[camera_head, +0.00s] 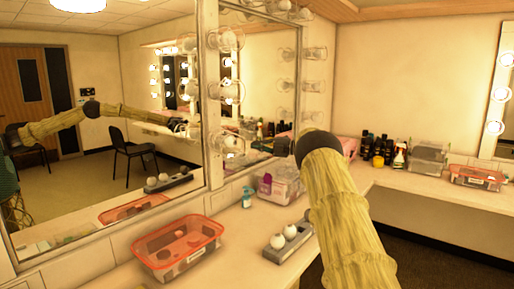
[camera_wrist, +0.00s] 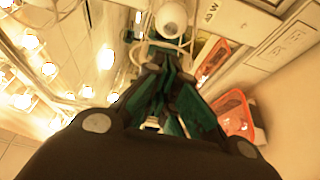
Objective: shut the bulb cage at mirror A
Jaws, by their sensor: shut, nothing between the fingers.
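In the wrist view my gripper (camera_wrist: 168,62) has its dark and green fingers closed together, with nothing between them. Just beyond the fingertips is a white, unlit bulb (camera_wrist: 171,19) with thin wires of a bulb cage (camera_wrist: 152,42) around it. The fingertips overlap the wires in the picture; I cannot tell whether they touch. In the head view my arm reaches toward the post between the mirrors, and its wrist hides most of the gripper. The lowest cage (camera_head: 232,146) on the post shows there. Whether it stands open, and which mirror is A, I cannot tell.
More caged bulbs (camera_head: 226,90) run up the post beside the large mirror (camera_head: 100,190). On the counter are a red-rimmed bin (camera_head: 180,225), a grey tray with white bulbs (camera_head: 286,253), a teal bottle (camera_head: 247,197) and a clear box (camera_head: 281,190).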

